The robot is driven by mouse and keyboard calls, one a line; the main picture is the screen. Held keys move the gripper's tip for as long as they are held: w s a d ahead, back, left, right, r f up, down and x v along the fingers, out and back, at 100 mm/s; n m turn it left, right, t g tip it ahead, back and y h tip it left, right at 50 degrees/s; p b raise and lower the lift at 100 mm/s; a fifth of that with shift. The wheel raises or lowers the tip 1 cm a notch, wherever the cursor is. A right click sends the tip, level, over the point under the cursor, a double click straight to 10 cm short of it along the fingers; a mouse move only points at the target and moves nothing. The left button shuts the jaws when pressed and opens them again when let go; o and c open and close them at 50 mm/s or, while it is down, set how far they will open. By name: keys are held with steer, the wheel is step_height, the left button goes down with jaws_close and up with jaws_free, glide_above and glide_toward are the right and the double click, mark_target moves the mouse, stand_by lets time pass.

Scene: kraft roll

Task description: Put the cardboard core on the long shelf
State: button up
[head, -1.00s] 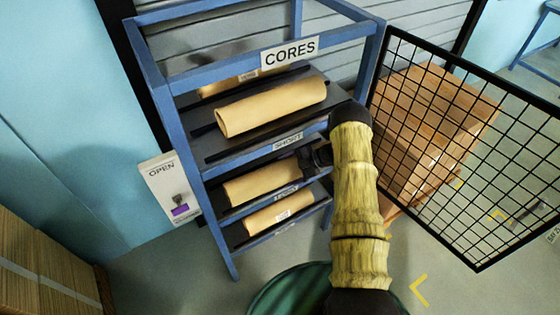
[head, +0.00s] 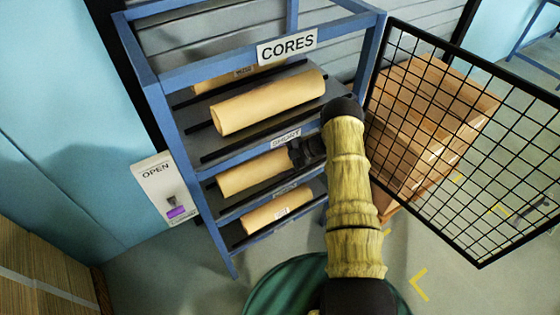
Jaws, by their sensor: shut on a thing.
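A blue rack (head: 160,120) with a CORES sign stands ahead of me, with tan tubes on its tiers. My gripper (head: 303,153) is shut on the right end of one cardboard core (head: 250,174), in the tier just below the SHORT label (head: 286,138). The held core lies lengthwise across that tier; I cannot tell whether it touches the shelf. The shelf label below it (head: 287,188) is too small to read for certain. My fingertips are partly hidden by the dark wrist.
Another core (head: 268,102) rests on the tier above and one (head: 278,209) on the tier below. A black mesh panel (head: 445,150) stands close at right, before stacked cartons (head: 425,110). An OPEN switch box (head: 163,190) is at left.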

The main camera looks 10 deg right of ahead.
steer(key=shift+s+a+f, duration=0.1)
steer(key=shift+s+a, duration=0.05)
steer(key=o, duration=1.3)
steer(key=shift+s+f, duration=0.1)
steer(key=shift+d+r, duration=0.3)
steer(key=shift+d, duration=0.15)
steer(key=b+v, duration=0.2)
steer(key=v, duration=0.9)
steer(key=shift+r, duration=0.1)
